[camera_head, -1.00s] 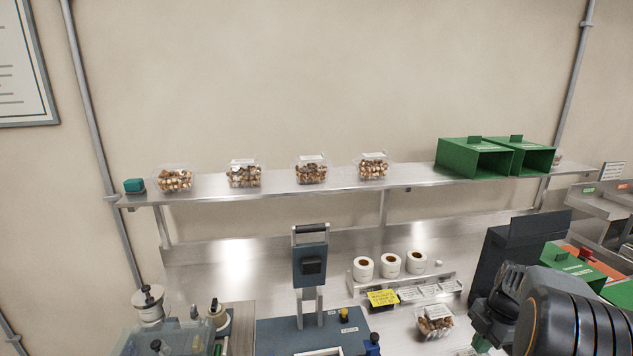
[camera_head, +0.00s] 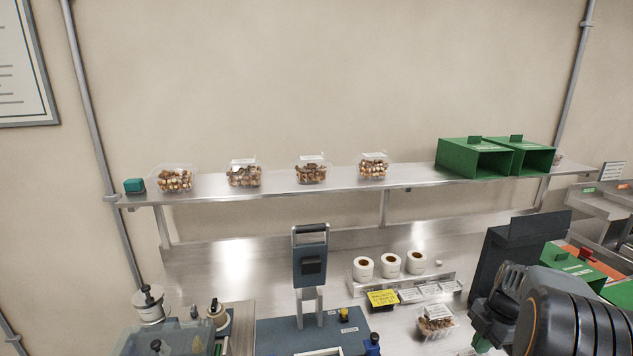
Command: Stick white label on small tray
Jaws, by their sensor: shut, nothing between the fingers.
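A small clear clamshell tray (camera_head: 437,325) of brown nut-like pieces sits on the steel bench at the lower right, just left of my arm. A white patch that looks like a label (camera_head: 436,312) shows on its lid; I cannot tell whether it is stuck flat. White label rolls (camera_head: 390,264) stand in a row on a holder behind the tray. Several white cards (camera_head: 430,290) line the holder's front beside a yellow one. My arm comes in at the lower right; its end runs out at the bottom edge, so my gripper's fingers are hidden.
Several filled clamshell trays (camera_head: 244,176) stand on the upper shelf (camera_head: 335,188), with green bins (camera_head: 475,156) at its right. A grey press-like device (camera_head: 310,265) stands left of the rolls. A dark upright box (camera_head: 515,250) stands behind my arm.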

